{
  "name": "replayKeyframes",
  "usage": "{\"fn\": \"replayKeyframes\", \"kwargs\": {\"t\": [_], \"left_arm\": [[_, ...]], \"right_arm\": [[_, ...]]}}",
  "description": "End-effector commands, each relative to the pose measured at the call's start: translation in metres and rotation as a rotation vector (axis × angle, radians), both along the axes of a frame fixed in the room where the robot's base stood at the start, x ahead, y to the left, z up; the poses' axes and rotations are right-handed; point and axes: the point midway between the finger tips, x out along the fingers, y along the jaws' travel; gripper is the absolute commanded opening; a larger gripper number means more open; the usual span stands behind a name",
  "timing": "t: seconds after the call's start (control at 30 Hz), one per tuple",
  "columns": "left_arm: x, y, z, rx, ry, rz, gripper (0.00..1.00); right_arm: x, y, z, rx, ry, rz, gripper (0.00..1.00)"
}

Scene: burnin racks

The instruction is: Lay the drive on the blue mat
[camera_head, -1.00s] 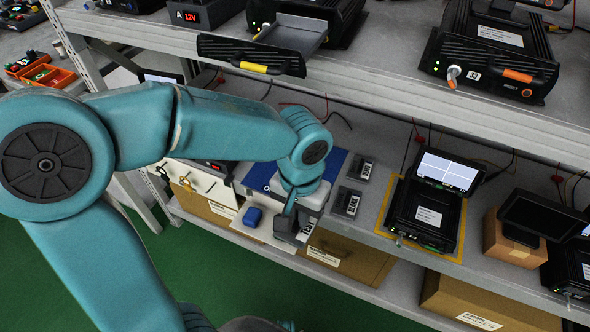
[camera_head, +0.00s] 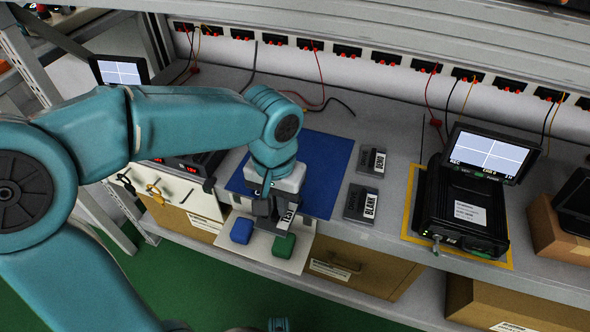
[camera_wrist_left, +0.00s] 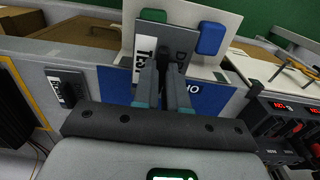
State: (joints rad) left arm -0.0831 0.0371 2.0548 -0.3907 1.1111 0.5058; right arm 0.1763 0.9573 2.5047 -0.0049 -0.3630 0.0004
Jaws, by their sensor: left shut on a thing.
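My left gripper (camera_head: 272,206) points down at the front edge of the blue mat (camera_head: 328,160). It is shut on a dark drive (camera_head: 287,217) with a white label, held in front of the mat's near part. In the left wrist view, the gripper (camera_wrist_left: 162,78) grips the drive (camera_wrist_left: 177,47), whose label reads TEST. The mat (camera_wrist_left: 208,98) shows behind the fingers there. Whether the drive touches the mat or shelf cannot be told.
Two drives, DEMO (camera_head: 372,162) and BLANK (camera_head: 361,203), lie right of the mat. A blue block (camera_head: 242,230) and a green block (camera_head: 283,246) sit on a white panel (camera_head: 262,253) in front. A black unit with a screen (camera_head: 462,208) stands farther right.

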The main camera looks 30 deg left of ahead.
Motion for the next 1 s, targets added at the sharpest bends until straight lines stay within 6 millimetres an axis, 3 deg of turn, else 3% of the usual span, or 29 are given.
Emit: {"fn": "replayKeyframes", "kwargs": {"t": [0.2, 0.4, 0.57, 0.8, 1.0], "left_arm": [[0.063, 0.014, -0.003, 0.001, 0.0, -0.001, 0.0], [0.099, 0.024, -0.001, 0.0, -0.001, -0.001, 0.0], [0.11, 0.028, -0.001, 0.0, -0.001, -0.002, 0.0], [0.111, 0.03, -0.038, 0.001, 0.001, -0.002, 0.0], [0.111, 0.03, -0.035, 0.0, -0.001, -0.002, 0.0]], "right_arm": [[0.0, 0.0, -0.008, 0.0, 0.0, 0.0, 0.43], [0.0, 0.0, -0.009, 0.0, 0.0, 0.0, 0.43], [0.0, 0.0, -0.01, 0.0, 0.0, 0.0, 0.43], [0.003, -0.003, -0.031, -0.002, -0.004, -0.011, 0.43], [0.003, -0.003, -0.028, -0.002, -0.005, -0.011, 0.43]]}}
